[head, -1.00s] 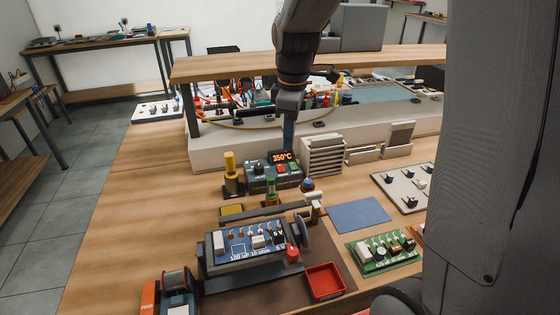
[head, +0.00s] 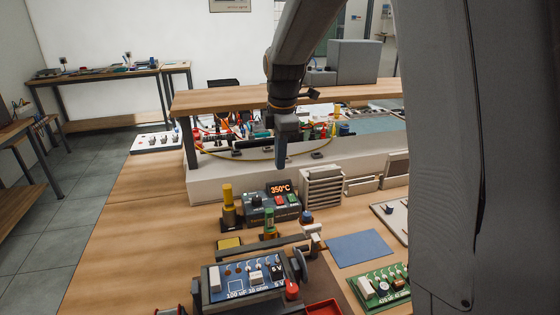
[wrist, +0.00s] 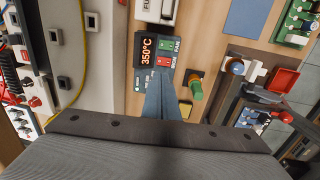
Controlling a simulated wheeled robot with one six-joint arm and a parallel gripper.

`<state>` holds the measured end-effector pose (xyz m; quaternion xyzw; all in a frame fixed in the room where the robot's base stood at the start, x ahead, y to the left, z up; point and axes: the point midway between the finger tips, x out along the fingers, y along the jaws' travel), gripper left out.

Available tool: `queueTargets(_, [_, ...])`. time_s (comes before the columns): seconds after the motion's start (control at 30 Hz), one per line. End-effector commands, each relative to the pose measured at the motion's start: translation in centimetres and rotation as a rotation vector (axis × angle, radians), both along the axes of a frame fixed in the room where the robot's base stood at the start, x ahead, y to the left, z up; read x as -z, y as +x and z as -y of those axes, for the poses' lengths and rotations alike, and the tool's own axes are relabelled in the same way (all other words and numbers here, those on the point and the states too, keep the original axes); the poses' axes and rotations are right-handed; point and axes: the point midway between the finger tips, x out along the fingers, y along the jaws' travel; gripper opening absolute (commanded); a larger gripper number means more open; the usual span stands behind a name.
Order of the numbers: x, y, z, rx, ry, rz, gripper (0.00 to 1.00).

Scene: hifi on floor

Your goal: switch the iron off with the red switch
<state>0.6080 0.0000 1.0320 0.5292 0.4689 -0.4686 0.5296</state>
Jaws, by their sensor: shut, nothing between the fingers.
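The iron's control station (head: 262,212) is a dark box on the bench, and its lit orange display (head: 281,188) reads 350°C. The red switch (head: 280,200) is on its front below the display, beside a green one (head: 293,199). The display (wrist: 147,50), the red switch (wrist: 163,62) and the green switch (wrist: 166,45) also show in the wrist view. My gripper (head: 281,165) is shut and empty, pointing down above and behind the station, apart from it in the head view.
A yellow-topped post (head: 228,196) stands left of the station and a green-topped one (head: 270,219) in front. A vented grey box (head: 321,187) is close on the right. A wooden shelf (head: 220,98) runs behind. A blue mat (head: 358,247) lies at front right.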

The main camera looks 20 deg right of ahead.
Motion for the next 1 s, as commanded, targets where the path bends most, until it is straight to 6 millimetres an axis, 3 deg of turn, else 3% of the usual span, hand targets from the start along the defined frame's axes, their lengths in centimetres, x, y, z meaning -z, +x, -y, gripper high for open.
queueTargets(0.3, [6.3, 0.6, 0.0, 0.0, 0.0, -0.005, 0.0])
queueTargets(0.5, [9.4, 1.0, 0.0, 0.001, 0.0, -0.004, 0.0])
queueTargets(0.7, [10.9, 1.3, 0.0, 0.001, 0.0, 0.0, 0.0])
queueTargets(1.0, [11.3, 1.4, 0.0, 0.001, 0.0, 0.001, 0.0])
